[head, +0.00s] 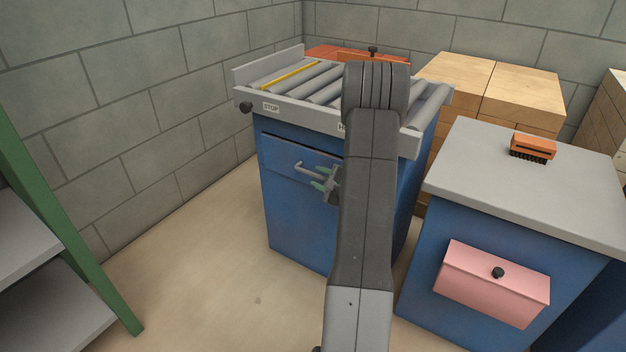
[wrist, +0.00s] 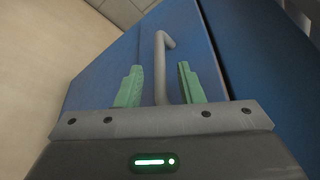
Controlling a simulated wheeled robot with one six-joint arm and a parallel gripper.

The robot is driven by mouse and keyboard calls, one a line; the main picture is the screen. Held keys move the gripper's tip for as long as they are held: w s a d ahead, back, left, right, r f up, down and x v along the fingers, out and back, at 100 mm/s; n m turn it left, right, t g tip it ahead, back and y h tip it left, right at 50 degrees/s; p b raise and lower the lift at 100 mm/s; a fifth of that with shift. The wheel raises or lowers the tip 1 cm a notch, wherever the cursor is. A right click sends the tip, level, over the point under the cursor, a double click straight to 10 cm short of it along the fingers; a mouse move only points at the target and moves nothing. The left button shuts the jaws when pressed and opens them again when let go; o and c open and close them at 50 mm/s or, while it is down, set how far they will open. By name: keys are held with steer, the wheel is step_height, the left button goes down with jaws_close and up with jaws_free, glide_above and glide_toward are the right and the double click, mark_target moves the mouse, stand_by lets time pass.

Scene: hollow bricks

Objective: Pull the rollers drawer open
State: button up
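The rollers drawer (head: 285,156) is the blue front panel under the roller table (head: 285,103), and it looks closed. Its grey bar handle (head: 308,169) shows on the front. My gripper (head: 322,179) is at the handle's right part, partly hidden by my arm. In the wrist view my gripper (wrist: 158,85) has its two green fingers apart, one on each side of the handle (wrist: 161,65). The handle runs between the fingers with a gap on both sides, so they do not appear to touch it. The drawer front (wrist: 110,75) fills the view behind.
A grey-topped blue cabinet (head: 525,180) with a pink drawer (head: 495,283) stands at right, an orange brush (head: 533,147) on top. Wooden blocks (head: 490,85) are behind. A green-framed shelf (head: 50,225) is at left. The floor (head: 205,255) before the drawer is clear.

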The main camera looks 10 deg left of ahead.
mark_target(313, 175)
steer(key=shift+b+x, duration=0.35)
steer(key=shift+x, duration=1.45)
jaws_close()
